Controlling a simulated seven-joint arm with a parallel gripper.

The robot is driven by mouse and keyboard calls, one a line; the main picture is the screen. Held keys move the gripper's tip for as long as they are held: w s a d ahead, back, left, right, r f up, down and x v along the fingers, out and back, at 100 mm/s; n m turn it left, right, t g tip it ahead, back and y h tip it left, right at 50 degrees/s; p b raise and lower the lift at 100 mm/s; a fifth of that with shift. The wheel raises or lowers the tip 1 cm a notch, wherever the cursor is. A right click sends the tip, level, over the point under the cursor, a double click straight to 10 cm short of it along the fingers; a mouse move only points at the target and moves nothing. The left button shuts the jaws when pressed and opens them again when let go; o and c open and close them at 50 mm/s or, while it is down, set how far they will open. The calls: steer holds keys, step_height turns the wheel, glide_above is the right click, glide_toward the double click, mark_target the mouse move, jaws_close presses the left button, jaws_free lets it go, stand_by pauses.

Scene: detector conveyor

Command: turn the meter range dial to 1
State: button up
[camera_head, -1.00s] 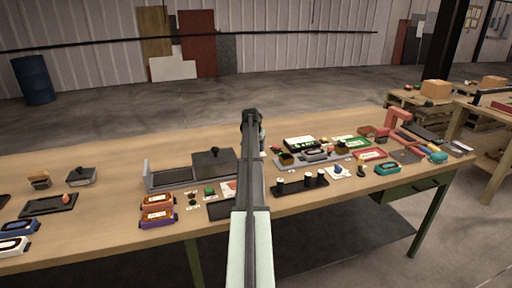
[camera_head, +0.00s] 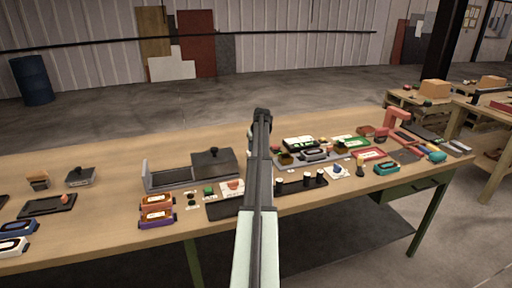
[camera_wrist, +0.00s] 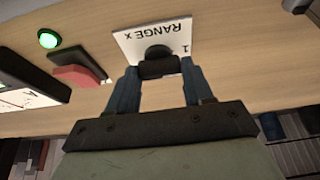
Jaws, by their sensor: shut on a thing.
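The range dial plate (camera_wrist: 126,42) is white, reads "RANGE x" with a "1" near its right edge, and appears upside down in the wrist view. A dark round knob (camera_wrist: 158,51) stands on it. My gripper (camera_wrist: 158,70) has its blue fingers closed on the dark knob, with the dark fingertip area covering part of it. Where the knob points cannot be told. In the head view my gripper (camera_head: 262,116) is at the far end of my arm, and the arm hides the dial.
A lit green button (camera_wrist: 48,39) and a red block (camera_wrist: 78,76) lie left of the plate in the wrist view. A grey lidded box (camera_head: 214,161) stands left of my arm. A meter with a green display (camera_head: 299,142) and several small devices crowd the right. The wooden table (camera_head: 100,150) is clear at the back left.

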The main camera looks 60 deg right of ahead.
stand_by(0.4)
steer(key=o, duration=1)
steer(key=shift+o, duration=0.2)
steer(key=v, duration=1.4)
steer(key=shift+f, duration=0.1)
